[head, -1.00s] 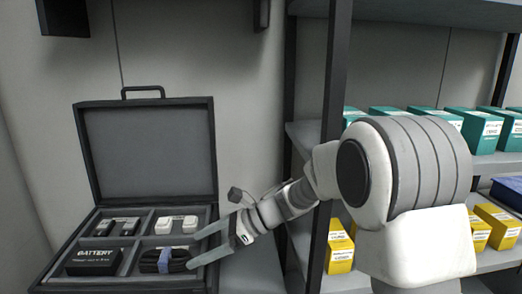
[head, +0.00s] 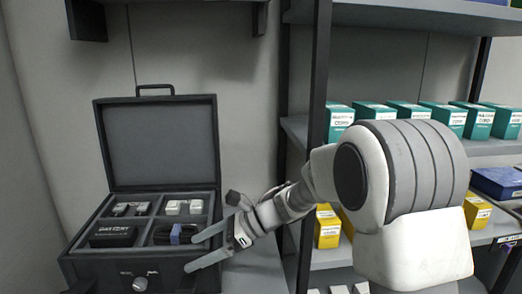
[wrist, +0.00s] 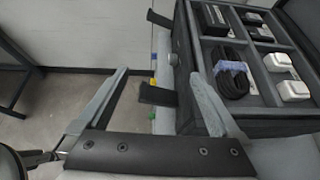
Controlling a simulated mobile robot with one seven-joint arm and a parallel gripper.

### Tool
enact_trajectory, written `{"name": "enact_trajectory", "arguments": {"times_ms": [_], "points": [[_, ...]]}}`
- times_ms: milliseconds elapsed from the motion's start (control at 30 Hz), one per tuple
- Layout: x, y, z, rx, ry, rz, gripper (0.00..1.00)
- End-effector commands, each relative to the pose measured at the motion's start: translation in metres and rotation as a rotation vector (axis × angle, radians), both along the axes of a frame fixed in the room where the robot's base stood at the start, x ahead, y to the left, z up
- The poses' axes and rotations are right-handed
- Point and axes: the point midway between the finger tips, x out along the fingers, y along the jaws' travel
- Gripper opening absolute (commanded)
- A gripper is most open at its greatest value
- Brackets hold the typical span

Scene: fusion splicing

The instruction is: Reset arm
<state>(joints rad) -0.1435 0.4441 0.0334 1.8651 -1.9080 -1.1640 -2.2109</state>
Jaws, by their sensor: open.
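My gripper (head: 190,253) is open and empty, its two fingers apart at the front right corner of the open black case (head: 75,262). The gripper also shows in the wrist view (wrist: 160,100), where the right finger overlaps the side of the case and the left finger is over open floor. In the case's compartments lie a black battery box (head: 114,236), a coiled black cable with a blue band (head: 176,235), white blocks (head: 184,207) and small black-and-white parts (head: 130,209). One finger partly covers the cable compartment in the head view.
A shelf rack with a dark post (head: 315,130) stands right of the case, with teal boxes (head: 408,114), yellow boxes (head: 328,228) and a blue box (head: 497,182). My arm extends in front of the rack. The wrist view shows bare floor (wrist: 60,105) at left.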

Motion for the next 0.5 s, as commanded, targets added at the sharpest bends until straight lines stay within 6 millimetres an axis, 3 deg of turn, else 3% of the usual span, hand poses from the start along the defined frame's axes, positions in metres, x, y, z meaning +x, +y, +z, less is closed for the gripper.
{"name": "enact_trajectory", "arguments": {"times_ms": [167,267,400,500], "points": [[0.047,-0.020,0.066,0.060,0.107,-0.457,1.00],[0.070,-0.045,0.105,0.144,0.208,-0.746,1.00],[0.087,-0.101,0.158,0.341,0.413,-1.175,1.00],[0.083,-0.151,0.188,0.541,0.601,-1.470,1.00]]}}
